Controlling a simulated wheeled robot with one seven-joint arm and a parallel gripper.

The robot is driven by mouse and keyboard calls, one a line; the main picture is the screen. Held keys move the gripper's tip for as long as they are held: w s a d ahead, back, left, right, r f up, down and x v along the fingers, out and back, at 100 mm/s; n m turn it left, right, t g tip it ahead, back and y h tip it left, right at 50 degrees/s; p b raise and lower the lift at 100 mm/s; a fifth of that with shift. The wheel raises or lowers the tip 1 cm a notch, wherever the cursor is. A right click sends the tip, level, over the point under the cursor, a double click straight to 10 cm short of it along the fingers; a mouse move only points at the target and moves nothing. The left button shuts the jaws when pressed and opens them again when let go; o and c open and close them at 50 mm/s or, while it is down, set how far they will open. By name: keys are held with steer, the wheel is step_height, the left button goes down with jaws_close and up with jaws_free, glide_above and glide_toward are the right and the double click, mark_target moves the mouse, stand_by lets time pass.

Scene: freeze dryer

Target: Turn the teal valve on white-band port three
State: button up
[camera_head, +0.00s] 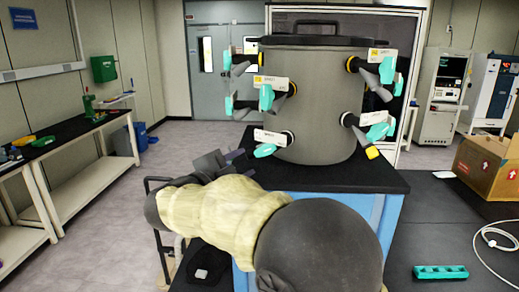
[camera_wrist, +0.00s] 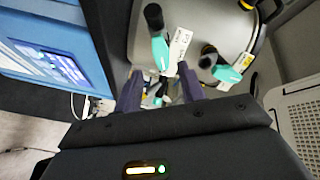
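The grey drum (camera_head: 318,100) has several ports with teal valves and white labels on its sides. The labels are too small to read, so I cannot tell which port is three. A lower-left teal valve (camera_head: 265,150) hangs under a white label (camera_head: 270,137). My gripper (camera_head: 236,156) is just left of this valve. In the wrist view its two dark fingers (camera_wrist: 160,88) are apart, with small dark and teal parts seen beyond the gap. A teal valve (camera_wrist: 161,52) with a label (camera_wrist: 181,44) lies just beyond the fingers; contact cannot be told. Another teal valve (camera_wrist: 227,73) is to the right.
The drum stands on a black-topped blue cabinet (camera_head: 386,181). More teal valves sit above, at upper left (camera_head: 266,97) and middle left (camera_head: 229,104), and on the right side (camera_head: 377,131). A cardboard box (camera_head: 490,165) and a teal rack (camera_head: 440,272) are at right.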

mark_target(262, 152)
steer(key=p+x, duration=0.2)
steer(key=x, duration=0.6)
steer(key=shift+a, duration=0.1)
steer(key=shift+c, duration=0.4)
jaws_close()
